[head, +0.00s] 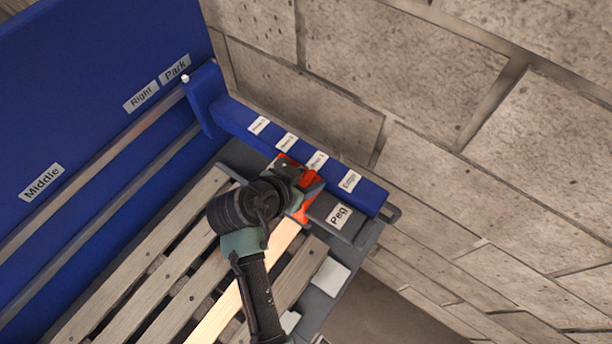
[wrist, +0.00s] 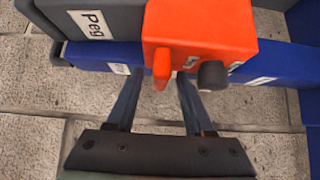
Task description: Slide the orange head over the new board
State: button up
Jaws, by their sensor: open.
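The orange head (head: 308,200) sits beside the blue rail at the pallet's end, partly hidden by my gripper (head: 288,172). In the wrist view the orange head (wrist: 205,22) is a block with an orange handle (wrist: 162,62) and a dark grey knob (wrist: 212,75). My gripper (wrist: 157,72) is open; its fingertips appear on either side of the handle, but whether they touch it I cannot tell. The new board (head: 215,318) is the paler plank among greyer ones; its far end meets the orange head's lower side in the head view.
The blue rail (head: 240,122) carries several small labels, one reading Edge (head: 349,181). A grey block labelled Peg (head: 340,216) is right of the head. A blue panel (head: 90,90) with Middle, Right and Park labels stands left. A stone wall (head: 440,110) is close behind the rail.

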jog(key=shift+a+r, duration=0.1)
jog(key=shift+a, duration=0.05)
jog(key=b+v, duration=0.3)
jog(key=v, duration=0.9)
jog(key=shift+s+r, duration=0.2)
jog(key=shift+s, duration=0.15)
jog(key=shift+a, duration=0.1)
